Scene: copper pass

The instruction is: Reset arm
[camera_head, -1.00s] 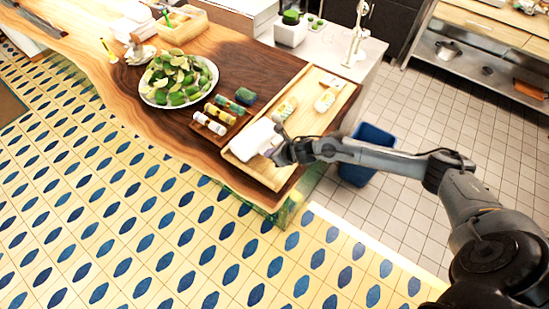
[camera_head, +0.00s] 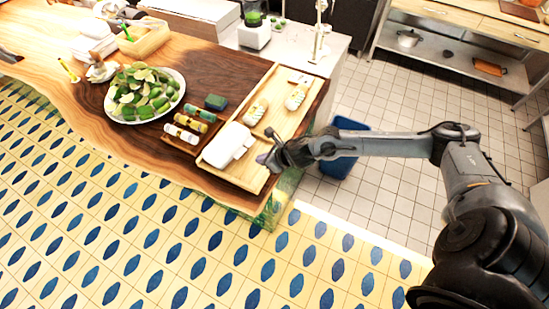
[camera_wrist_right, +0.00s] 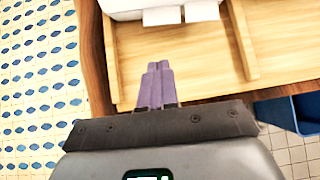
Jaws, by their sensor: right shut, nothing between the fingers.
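My right gripper (camera_head: 266,148) is at the right edge of the wooden tray (camera_head: 248,172), just right of the white box-like item (camera_head: 228,146) on it. In the right wrist view its purple fingers (camera_wrist_right: 155,85) are together with nothing between them. They point toward the white item (camera_wrist_right: 165,12) at the top of that view and are apart from it. The tray (camera_wrist_right: 190,65) shows below the fingers. My left gripper does not clearly show.
A plate of limes (camera_head: 146,94) and a small rack of bottles (camera_head: 190,127) stand left of the tray. Two bottles (camera_head: 256,110) lie in the tray. A blue bin (camera_head: 340,160) stands on the floor beside the counter, below my right forearm. Open tiled floor lies in front.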

